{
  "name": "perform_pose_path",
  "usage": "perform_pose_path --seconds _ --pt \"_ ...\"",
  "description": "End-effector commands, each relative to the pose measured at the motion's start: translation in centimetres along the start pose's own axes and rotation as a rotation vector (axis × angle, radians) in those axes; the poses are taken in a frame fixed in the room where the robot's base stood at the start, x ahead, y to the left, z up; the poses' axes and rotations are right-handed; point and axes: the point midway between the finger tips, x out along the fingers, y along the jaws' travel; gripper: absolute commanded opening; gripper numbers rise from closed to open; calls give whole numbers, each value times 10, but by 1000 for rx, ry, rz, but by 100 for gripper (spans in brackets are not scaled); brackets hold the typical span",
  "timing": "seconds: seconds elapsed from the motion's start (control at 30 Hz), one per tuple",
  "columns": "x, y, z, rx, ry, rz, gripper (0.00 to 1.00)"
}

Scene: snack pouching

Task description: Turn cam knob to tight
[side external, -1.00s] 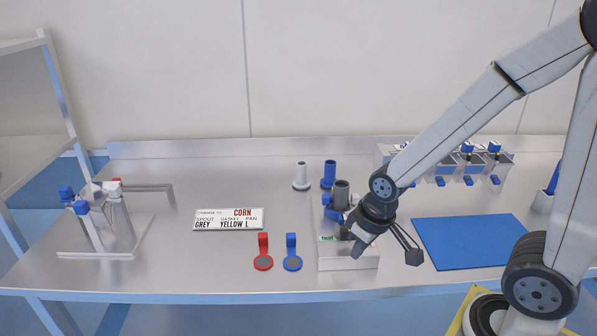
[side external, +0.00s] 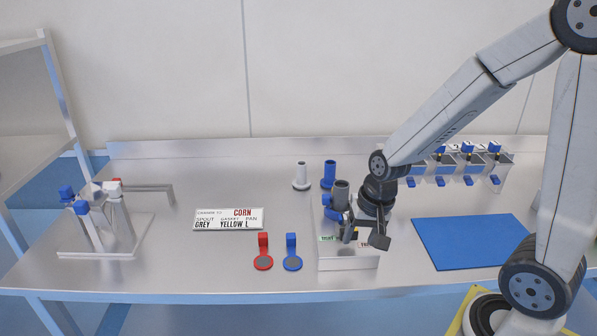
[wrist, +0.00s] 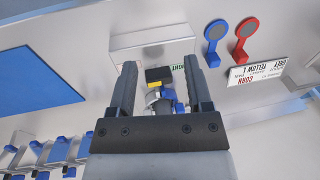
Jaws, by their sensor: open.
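The cam knob (wrist: 158,76), a black block with a yellow edge, shows between my fingers in the wrist view. It sits on the white fixture box (side external: 348,262). A green label reading tight (side external: 327,238) is on the box left of the knob, and a red label (side external: 366,245) is at the right, partly covered. My gripper (side external: 364,240) is open and points down over the box; it also shows in the wrist view (wrist: 160,66), with one finger on each side of the knob. I cannot tell whether either finger touches it. The side view mostly hides the knob.
A grey spout (side external: 341,190) with a blue clamp (side external: 334,207) stands behind the knob, close to my gripper. A blue mat (side external: 470,242) lies right. A sign (side external: 228,219) stands farther left.

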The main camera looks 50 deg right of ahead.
Motion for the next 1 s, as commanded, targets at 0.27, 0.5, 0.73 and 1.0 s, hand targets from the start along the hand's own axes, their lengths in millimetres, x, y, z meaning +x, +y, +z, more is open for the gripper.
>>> perform_pose_path --seconds 0.27,0.5,0.73,1.0 --pt "-3 13 -36 703 -79 -42 64" --pt "-7 24 -67 1266 -167 -85 64" --pt "-11 31 -84 1573 -231 -110 64" --pt "-12 31 -87 1627 -245 -114 64"
